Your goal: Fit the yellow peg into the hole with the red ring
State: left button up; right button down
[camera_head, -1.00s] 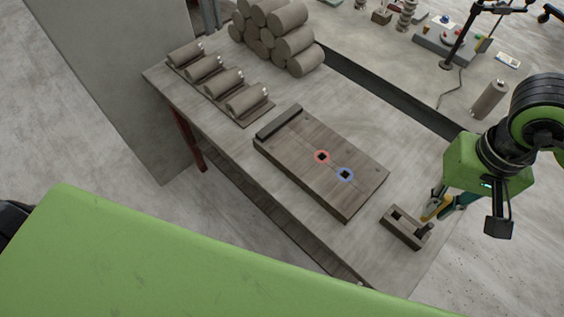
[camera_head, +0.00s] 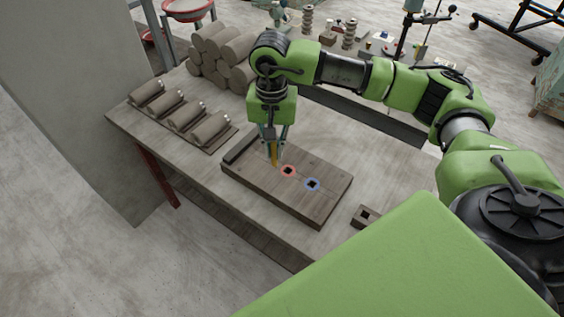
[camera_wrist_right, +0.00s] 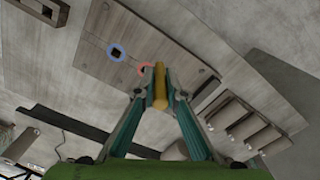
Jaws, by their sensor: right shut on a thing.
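My right gripper (camera_head: 274,152) is shut on the yellow peg (camera_head: 274,157) and holds it upright over the wooden board (camera_head: 318,212), just left of the red ring (camera_head: 288,170). The red ring surrounds a dark square hole. In the right wrist view the peg (camera_wrist_right: 160,88) is between the fingertips (camera_wrist_right: 159,78), and its far end overlaps the edge of the red ring (camera_wrist_right: 143,68). I cannot tell whether the peg's lower end touches the board. My left gripper is not in view.
A blue ring (camera_head: 312,184) marks another square hole to the right. A small wooden holder (camera_head: 366,216) sits right of the board. Clay rolls (camera_head: 211,128) on plates lie at the left, with a stack of clay cylinders (camera_head: 207,62) behind. The table right of the board is mostly clear.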

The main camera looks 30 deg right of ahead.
jog(key=w+d+f+m, duration=0.3)
jog(key=d+f, duration=0.1)
jog(key=d, duration=0.2)
jog(key=b, duration=0.3)
send_over(288, 166)
jog(key=s+a, duration=0.1)
jog(key=s, duration=0.1)
notch_tip(288, 166, down, 5)
jog(key=shift+m, duration=0.3)
notch_tip(288, 166, down, 5)
jog(key=shift+w+f+b, duration=0.15)
jog(key=shift+b, duration=1)
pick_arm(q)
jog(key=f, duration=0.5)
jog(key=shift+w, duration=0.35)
pick_arm(e)
jog(key=shift+w, duration=0.1)
jog(key=shift+f, duration=0.15)
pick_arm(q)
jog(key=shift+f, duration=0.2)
pick_arm(e)
jog(key=c, duration=2.1)
grip_release()
